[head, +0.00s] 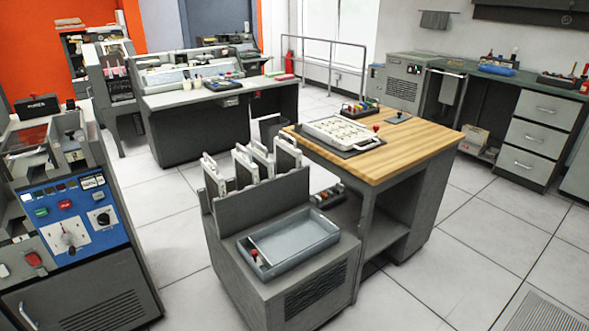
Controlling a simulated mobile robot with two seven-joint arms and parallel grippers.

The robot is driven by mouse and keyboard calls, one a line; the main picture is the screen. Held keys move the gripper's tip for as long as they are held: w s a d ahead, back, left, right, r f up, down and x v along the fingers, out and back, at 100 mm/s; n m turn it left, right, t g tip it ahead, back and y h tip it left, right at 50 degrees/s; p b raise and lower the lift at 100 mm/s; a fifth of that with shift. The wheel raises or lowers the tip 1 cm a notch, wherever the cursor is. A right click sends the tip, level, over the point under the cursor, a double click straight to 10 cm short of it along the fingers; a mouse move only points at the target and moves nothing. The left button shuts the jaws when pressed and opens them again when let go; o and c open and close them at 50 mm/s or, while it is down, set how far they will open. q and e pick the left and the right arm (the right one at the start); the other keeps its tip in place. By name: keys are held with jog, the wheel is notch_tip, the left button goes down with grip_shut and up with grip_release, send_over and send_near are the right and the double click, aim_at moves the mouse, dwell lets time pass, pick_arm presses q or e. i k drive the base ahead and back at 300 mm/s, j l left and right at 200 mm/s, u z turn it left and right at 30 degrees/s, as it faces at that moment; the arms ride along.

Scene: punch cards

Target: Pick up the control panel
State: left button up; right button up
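A flat white panel with rows of small dark marks (342,132) lies on a dark mat on the wooden-topped table (420,152). It looks like a control panel. Several dark panels with white handled edges (245,168) stand upright in a grey rack at the near end of that table; these may be control panels too. A blue panel with knobs and buttons (75,225) is fixed on the grey machine at the left. Neither of my grippers shows in the head view.
A grey-blue tray (290,243) sits on the low cabinet before the rack. A small rack of coloured items (359,109) and a red knob (376,127) are by the white panel. A bench with drawers (533,138) stands at right. Open tiled floor (480,250) lies right of the table.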

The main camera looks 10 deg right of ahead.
aim_at(287, 157)
jog(key=z, duration=0.15)
jog(key=i+l, duration=0.1)
jog(key=l, duration=0.15)
jog(key=i+l+u, duration=0.15)
jog(key=i+l+z, duration=0.85)
jog(key=z, duration=0.15)
jog(key=i+z, duration=0.45)
jog(key=i, duration=0.2)
jog(key=i+z, duration=0.4)
jog(key=i, duration=0.75)
